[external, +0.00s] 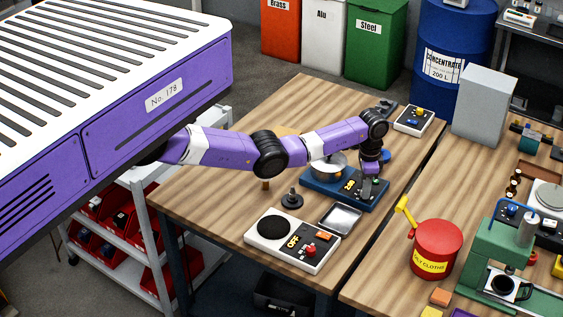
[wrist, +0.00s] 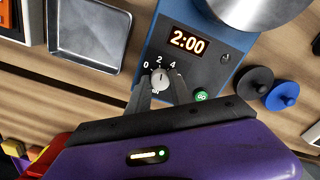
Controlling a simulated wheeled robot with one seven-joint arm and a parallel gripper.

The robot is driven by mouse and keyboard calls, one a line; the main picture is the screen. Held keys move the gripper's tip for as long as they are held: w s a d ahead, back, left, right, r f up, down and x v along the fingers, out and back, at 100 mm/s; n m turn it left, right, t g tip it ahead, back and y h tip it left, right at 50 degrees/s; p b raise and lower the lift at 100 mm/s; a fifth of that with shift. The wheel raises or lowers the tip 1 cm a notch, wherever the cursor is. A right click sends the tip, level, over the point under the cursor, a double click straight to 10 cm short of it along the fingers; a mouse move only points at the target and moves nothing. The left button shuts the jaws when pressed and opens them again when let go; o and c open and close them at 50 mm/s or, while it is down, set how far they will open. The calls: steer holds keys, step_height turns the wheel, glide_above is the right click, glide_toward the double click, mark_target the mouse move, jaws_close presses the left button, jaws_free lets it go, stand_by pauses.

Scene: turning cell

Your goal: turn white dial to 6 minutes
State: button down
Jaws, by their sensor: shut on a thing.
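The white dial (wrist: 161,78) is on the face of a blue device, beside printed numbers of which 0, 2 and 4 show in the wrist view. The blue device (external: 318,190) stands on the wooden table, and its display (wrist: 188,41) reads 2:00. My gripper (wrist: 163,88) is shut on the white dial, one finger on each side of it. In the external view my gripper (external: 370,180) is over the right part of the device and hides the dial. A green button (wrist: 201,95) is just right of the fingers.
A metal bowl (external: 328,167) sits on the device. A metal tray (external: 341,218) and a white unit reading OFF (external: 277,258) lie in front. A blue lidded piece (wrist: 283,95) and a black one (wrist: 254,80) are beside the device. A red can (external: 436,252) stands on the neighbouring table.

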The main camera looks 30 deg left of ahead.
steer(key=m, duration=0.4)
steer(key=shift+m, duration=0.3)
steer(key=m, duration=0.3)
steer(key=shift+m, duration=0.4)
steer(key=m+b, duration=0.1)
steer(key=m, duration=0.5)
steer(key=shift+r+m, duration=0.1)
steer(key=shift+m, duration=0.3)
steer(key=shift+d, duration=0.1)
steer(key=c, duration=1.2)
jaws_free()
steer(key=shift+o, duration=0.2)
steer(key=shift+b, duration=0.3)
